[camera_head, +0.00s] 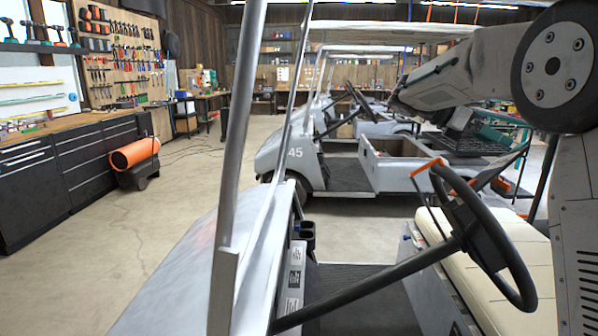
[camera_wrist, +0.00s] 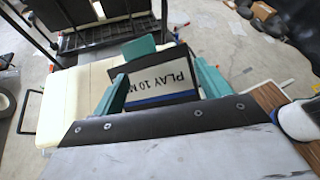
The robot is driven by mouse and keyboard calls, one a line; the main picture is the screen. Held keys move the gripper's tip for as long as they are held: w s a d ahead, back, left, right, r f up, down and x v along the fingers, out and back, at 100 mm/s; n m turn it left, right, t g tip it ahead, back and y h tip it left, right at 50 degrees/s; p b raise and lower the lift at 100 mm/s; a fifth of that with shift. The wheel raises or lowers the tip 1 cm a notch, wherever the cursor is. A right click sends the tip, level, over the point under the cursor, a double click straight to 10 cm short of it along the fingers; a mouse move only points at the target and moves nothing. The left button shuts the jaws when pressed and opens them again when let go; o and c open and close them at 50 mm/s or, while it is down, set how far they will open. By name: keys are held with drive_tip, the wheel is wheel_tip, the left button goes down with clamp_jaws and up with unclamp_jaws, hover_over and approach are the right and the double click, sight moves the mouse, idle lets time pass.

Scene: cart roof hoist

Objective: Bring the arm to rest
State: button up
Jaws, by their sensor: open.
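My gripper (camera_wrist: 162,72) shows in the wrist view as two teal fingers standing wide apart. In the head view my arm (camera_head: 480,75) is folded at the upper right, pointing left above the carts. The gripper cannot be made out clearly there.
The near cart's steering wheel (camera_head: 485,240) and cream seat (camera_head: 520,260) lie below my arm. Its roof post (camera_head: 238,150) crosses the view. A second cart (camera_head: 390,170) stands beyond. Open floor (camera_head: 120,230) lies left.

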drive_tip(key=s+a+f+m+t+y, duration=0.4)
drive_tip(key=s+a+m, duration=0.15)
drive_tip(key=s, duration=0.45)
drive_tip(key=s+a+f+m+t+y, duration=0.3)
drive_tip(key=s+a+f+m+y, duration=0.15)
drive_tip(key=s+a, duration=0.35)
drive_tip(key=s+a+f+m+t+y, duration=0.35)
drive_tip(key=s+a+m, duration=0.25)
drive_tip(key=s, duration=0.5)
drive_tip(key=s+f+g, duration=0.4)
drive_tip(key=s, duration=0.4)
drive_tip(key=shift+d+f, duration=0.15)
drive_tip(key=shift+f, duration=0.05)
